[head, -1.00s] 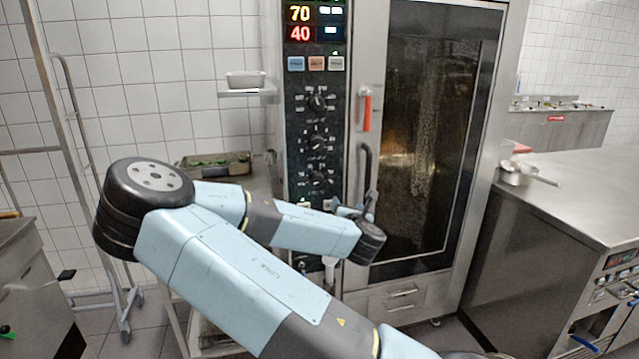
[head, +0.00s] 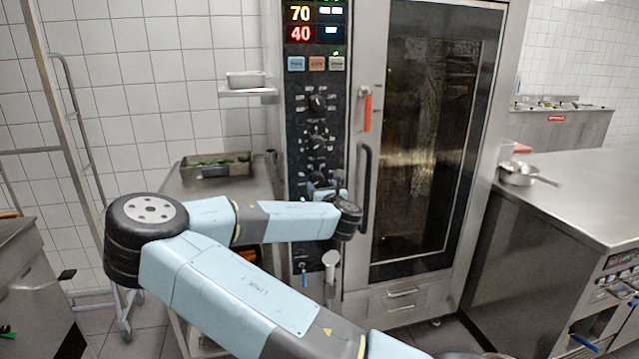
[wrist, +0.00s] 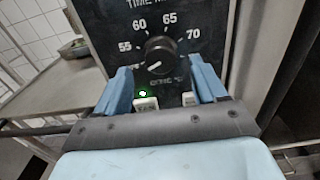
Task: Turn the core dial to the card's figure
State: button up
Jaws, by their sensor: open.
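The core dial (wrist: 160,55) is a round black knob in the wrist view, with 55, 60, 65 and 70 printed around it and "CORE °C" below. Its pale pointer line sits at the lower left. My gripper (wrist: 163,76) is open, with its two blue fingers apart below the knob, one to each side; I cannot tell whether they touch it. In the head view my gripper (head: 326,192) is at the lowest of three dials on the oven's black panel and partly covers the core dial (head: 317,179). I cannot make out a card with a figure.
Two more dials, an upper one (head: 317,102) and a middle one (head: 317,142), sit above. The oven's door handle (head: 366,185) stands just right of my gripper. Two push-buttons, including a white button (wrist: 146,103), lie under the dial. A steel counter (head: 590,190) is at right.

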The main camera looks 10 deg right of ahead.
aim_at(319, 181)
jog(key=shift+w, duration=2.35)
jog(key=shift+c, duration=0.3)
jog(key=c, duration=0.9)
